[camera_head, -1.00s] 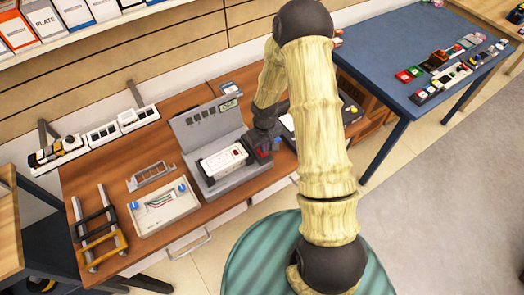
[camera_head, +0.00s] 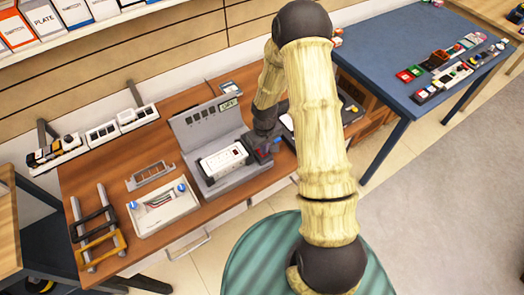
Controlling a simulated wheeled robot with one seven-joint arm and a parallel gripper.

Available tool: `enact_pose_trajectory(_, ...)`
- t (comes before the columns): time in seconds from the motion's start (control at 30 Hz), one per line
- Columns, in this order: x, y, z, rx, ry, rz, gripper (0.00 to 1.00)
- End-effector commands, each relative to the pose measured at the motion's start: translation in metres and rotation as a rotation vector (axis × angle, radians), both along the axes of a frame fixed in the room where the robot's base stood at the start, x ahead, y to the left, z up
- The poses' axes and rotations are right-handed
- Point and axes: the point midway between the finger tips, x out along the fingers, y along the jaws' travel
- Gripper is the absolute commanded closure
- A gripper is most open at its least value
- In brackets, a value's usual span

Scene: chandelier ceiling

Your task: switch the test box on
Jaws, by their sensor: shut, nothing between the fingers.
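The grey test box (camera_head: 208,122) stands on the wooden bench, with an upright back panel carrying several small dark windows. A small pale green display (camera_head: 229,104) sits at its top right; its lettering is too small to read surely. A white block with small red marks (camera_head: 223,160) lies in the box's bed. My gripper (camera_head: 268,150) is shut and empty, pointing down at the right end of the box. A little red shows beside the fingers. The switch itself cannot be made out there, and I cannot tell whether the fingers touch it.
White modules (camera_head: 103,134) line the bench's back left. A blue table (camera_head: 400,45) with several small parts is at right. My arm hides the bench's right part.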

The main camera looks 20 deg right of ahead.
Motion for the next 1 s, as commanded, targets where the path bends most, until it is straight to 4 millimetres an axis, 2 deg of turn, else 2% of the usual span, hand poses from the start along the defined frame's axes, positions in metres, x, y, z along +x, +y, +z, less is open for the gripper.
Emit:
enact_pose_trajectory(0.8,0.0002,0.0001,-0.0101,0.0,-0.001,0.0,1.0)
enact_pose_trajectory(1.0,0.0003,0.0,-0.0019,0.0,-0.001,0.0,1.0)
